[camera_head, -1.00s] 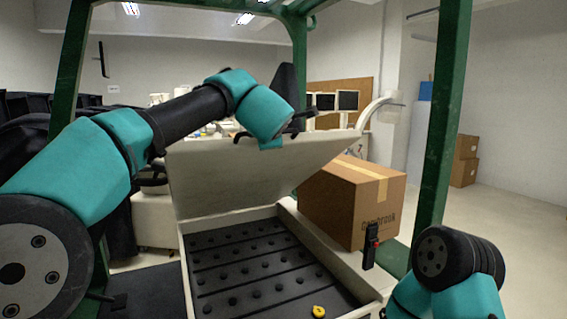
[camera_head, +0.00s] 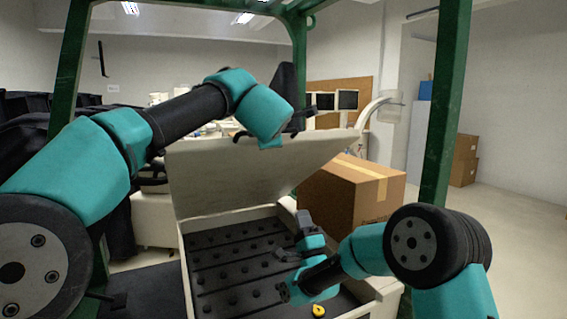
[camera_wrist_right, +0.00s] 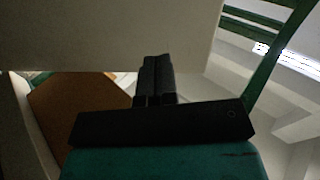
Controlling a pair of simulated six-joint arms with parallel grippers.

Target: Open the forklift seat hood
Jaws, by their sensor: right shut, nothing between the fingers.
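The forklift seat hood (camera_head: 255,172) is a pale panel, tilted up from its back edge over the seat base. Below it the compartment (camera_head: 215,262) shows a black, studded floor. My left arm reaches over the top of the hood, and its gripper (camera_head: 297,120) is at the hood's raised edge, mostly hidden; its fingers cannot be made out. My right gripper (camera_head: 303,222) is over the compartment, under the raised hood. In the right wrist view its two dark fingers (camera_wrist_right: 156,75) are together and empty, with the hood's pale underside (camera_wrist_right: 110,35) filling the space beyond.
A cardboard box (camera_head: 352,195) stands right of the compartment. A small yellow object (camera_head: 318,311) lies at the compartment's front. Green frame posts rise at left (camera_head: 70,70) and right (camera_head: 447,110), close to both arms.

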